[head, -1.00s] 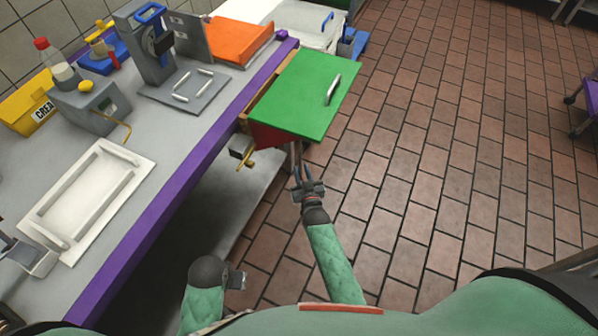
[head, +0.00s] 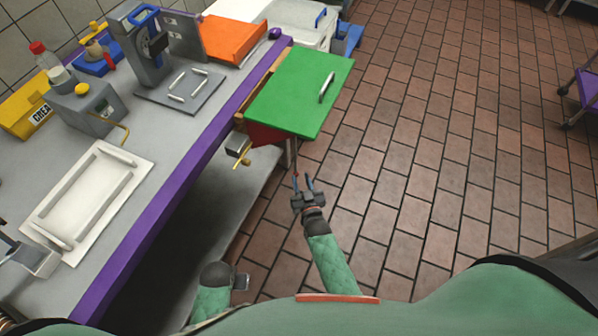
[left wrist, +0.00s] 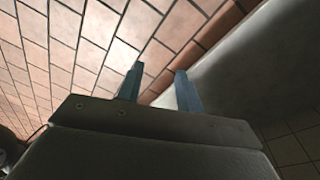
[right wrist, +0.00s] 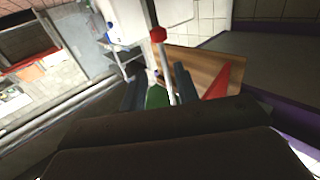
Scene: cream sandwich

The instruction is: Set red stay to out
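The red stay (head: 265,134) is a red triangular piece under the green flap (head: 300,90), mostly hidden by it in the head view. In the right wrist view a red triangular piece (right wrist: 222,80) stands beside a wooden board. My right gripper (head: 303,181) is open and empty below the flap's near corner, apart from the stay. In the right wrist view a pale rod with a red knob (right wrist: 158,35) shows beyond the fingers; I cannot tell whether it lies between them. My left gripper (left wrist: 158,88) is open and empty, low beside the counter.
The purple-edged counter (head: 160,195) holds a white tray (head: 120,165), a grey press (head: 150,50) and an orange board (head: 235,38). A yellow-handled tap-like fitting (head: 241,155) sits under the counter edge.

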